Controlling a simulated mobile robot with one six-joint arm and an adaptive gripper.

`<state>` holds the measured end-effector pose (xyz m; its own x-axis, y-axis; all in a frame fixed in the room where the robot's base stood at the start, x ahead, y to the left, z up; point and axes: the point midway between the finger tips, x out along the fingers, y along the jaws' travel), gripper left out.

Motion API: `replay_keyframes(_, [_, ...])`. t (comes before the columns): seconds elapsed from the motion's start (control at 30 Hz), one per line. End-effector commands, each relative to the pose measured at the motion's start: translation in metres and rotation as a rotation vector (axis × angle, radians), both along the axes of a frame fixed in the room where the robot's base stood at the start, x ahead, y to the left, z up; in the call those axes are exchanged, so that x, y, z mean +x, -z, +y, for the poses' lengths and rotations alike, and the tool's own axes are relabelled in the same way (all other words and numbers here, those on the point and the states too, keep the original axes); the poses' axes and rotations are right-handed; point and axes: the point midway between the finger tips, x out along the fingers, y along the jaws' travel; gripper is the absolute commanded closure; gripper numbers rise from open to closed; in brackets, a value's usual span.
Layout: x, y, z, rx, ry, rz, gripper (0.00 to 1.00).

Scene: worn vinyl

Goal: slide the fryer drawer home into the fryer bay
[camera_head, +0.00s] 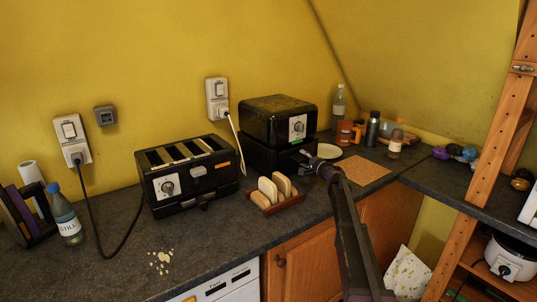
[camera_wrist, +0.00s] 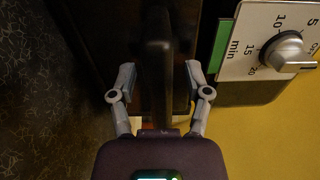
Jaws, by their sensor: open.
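The black fryer (camera_head: 278,118) stands on the counter against the yellow wall, with a dial panel on its front. Its dark drawer (camera_head: 262,156) is in the lower part; how far it stands out from the bay is hard to tell, and the bay opening is hidden. My gripper (camera_head: 308,158) is at the drawer front, reaching in from the lower right. In the wrist view, the drawer's dark upright handle (camera_wrist: 155,65) lies between my two open fingers (camera_wrist: 158,85). A gap shows on either side of it. The fryer's dial (camera_wrist: 286,52) is at the right.
A rack of bread slices (camera_head: 277,194) stands just in front of the drawer, left of my arm. A black toaster (camera_head: 187,172) is farther left.

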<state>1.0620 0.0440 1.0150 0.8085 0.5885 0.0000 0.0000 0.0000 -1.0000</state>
Motion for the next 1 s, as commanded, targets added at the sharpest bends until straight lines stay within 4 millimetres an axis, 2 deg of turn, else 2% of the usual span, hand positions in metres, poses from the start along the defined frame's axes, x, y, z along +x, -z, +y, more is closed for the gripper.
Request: replay_keyframes(1.0, [-0.019,0.0,-0.014,0.0,0.0,0.0,0.37])
